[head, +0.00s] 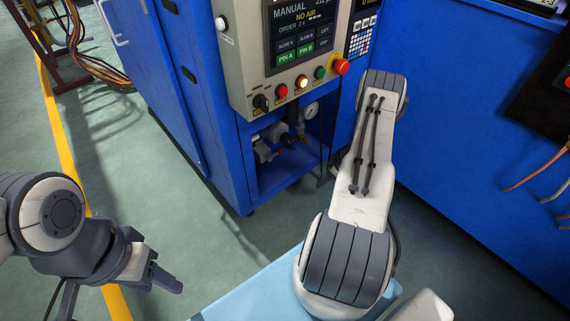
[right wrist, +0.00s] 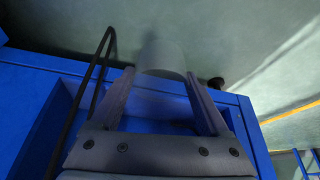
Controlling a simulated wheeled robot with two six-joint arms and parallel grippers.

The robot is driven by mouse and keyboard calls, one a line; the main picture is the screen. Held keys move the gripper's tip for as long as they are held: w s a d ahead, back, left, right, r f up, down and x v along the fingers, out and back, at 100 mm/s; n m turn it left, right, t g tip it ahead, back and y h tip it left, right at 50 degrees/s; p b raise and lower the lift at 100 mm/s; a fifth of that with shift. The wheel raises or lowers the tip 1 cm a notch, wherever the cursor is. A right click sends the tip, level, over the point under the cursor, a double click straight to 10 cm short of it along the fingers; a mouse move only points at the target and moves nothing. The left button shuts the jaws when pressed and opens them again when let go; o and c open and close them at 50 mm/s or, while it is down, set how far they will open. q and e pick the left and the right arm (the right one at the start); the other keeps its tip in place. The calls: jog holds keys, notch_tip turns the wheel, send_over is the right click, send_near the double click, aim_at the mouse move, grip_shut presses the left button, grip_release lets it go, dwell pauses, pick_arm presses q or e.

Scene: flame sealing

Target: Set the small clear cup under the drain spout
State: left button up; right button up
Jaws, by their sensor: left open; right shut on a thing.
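In the right wrist view, my right gripper (right wrist: 160,78) is shut on the small clear cup (right wrist: 163,52). The cup looks pale and see-through between the two fingertips. My right arm hides this gripper and the cup in the head view. My left gripper (head: 160,278) is open and empty at the lower left of the head view, over the floor. An open bay (head: 287,160) in the blue machine holds valve fittings (head: 270,145) and a round gauge (head: 311,110). I cannot clearly pick out the drain spout in either view.
A control panel (head: 300,55) with buttons and a red stop knob (head: 341,67) sits above the bay. The blue machine cabinet (head: 200,100) walls the bay's left side. A black hose (right wrist: 98,75) runs left of the right gripper. The green floor (head: 120,150) at left is clear.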

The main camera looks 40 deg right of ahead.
jog(key=shift+d+f, duration=0.2)
jog(key=shift+f, duration=0.3)
jog(key=w+a+b, duration=0.1)
jog(key=w, duration=0.3)
jog(key=w+a+b, duration=0.1)
jog(key=w+b, duration=0.1)
jog(key=w, duration=0.3)
jog(key=w+a+b, duration=0.1)
jog(key=w, duration=0.3)
jog(key=shift+w+a+b, duration=0.3)
jog(key=shift+w+a, duration=0.05)
jog(key=shift+w, duration=0.05)
jog(key=w, duration=0.1)
jog(key=w+b, duration=0.1)
jog(key=w+a+b, duration=0.1)
jog(key=shift+w+f, duration=0.3)
jog(key=shift+s+f, duration=0.1)
jog(key=shift+s, duration=0.05)
jog(key=shift+f+b, duration=0.1)
jog(key=shift+b, duration=0.3)
jog(key=o, duration=1.1)
jog(key=shift+o, duration=0.4)
